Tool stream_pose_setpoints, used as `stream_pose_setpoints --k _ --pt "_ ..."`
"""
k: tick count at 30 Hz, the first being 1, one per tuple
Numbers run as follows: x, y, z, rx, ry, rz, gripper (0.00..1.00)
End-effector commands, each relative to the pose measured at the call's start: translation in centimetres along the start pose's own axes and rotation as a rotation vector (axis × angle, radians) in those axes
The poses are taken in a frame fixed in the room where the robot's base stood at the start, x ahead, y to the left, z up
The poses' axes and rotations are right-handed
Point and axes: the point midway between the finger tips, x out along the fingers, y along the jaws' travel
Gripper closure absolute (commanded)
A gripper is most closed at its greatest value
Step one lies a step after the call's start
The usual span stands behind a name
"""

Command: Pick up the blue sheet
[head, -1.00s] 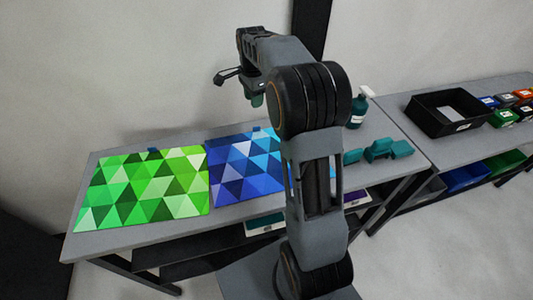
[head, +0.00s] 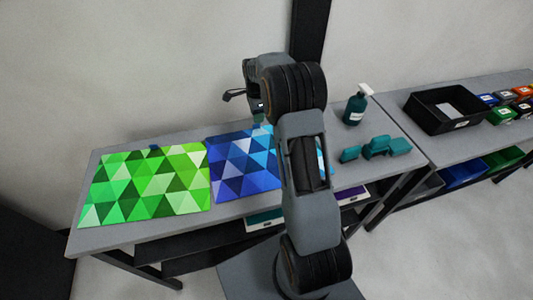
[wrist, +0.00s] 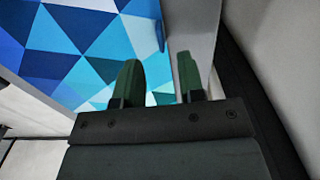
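The blue sheet (head: 235,168), patterned with blue triangles, lies flat on the grey table beside the green sheet (head: 150,182). My arm hides its right part in the head view. In the wrist view the blue sheet (wrist: 70,45) fills the upper left, with a small dark blue tab (wrist: 160,36) at its edge. My gripper (wrist: 158,80) is open, its two green fingers apart with nothing between them. It is above the sheet's edge near the tab; I cannot tell the exact height. In the head view my gripper is mostly hidden behind the arm.
A dark green spray bottle (head: 356,104) and several teal blocks (head: 376,146) stand on the table to the right. Farther right, a black bin (head: 444,109) and small coloured boxes (head: 503,115) sit on another table. The wall is close behind the table.

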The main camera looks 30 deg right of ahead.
Motion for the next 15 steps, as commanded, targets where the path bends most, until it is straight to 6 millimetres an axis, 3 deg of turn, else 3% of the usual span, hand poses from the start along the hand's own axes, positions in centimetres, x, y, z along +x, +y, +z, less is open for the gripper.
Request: stream_pose_setpoints --k 7,15 --pt "3.2 -0.1 0.5 0.000 0.000 0.004 0.64" --pt "4.3 -0.1 0.5 -0.001 0.000 0.000 0.64"
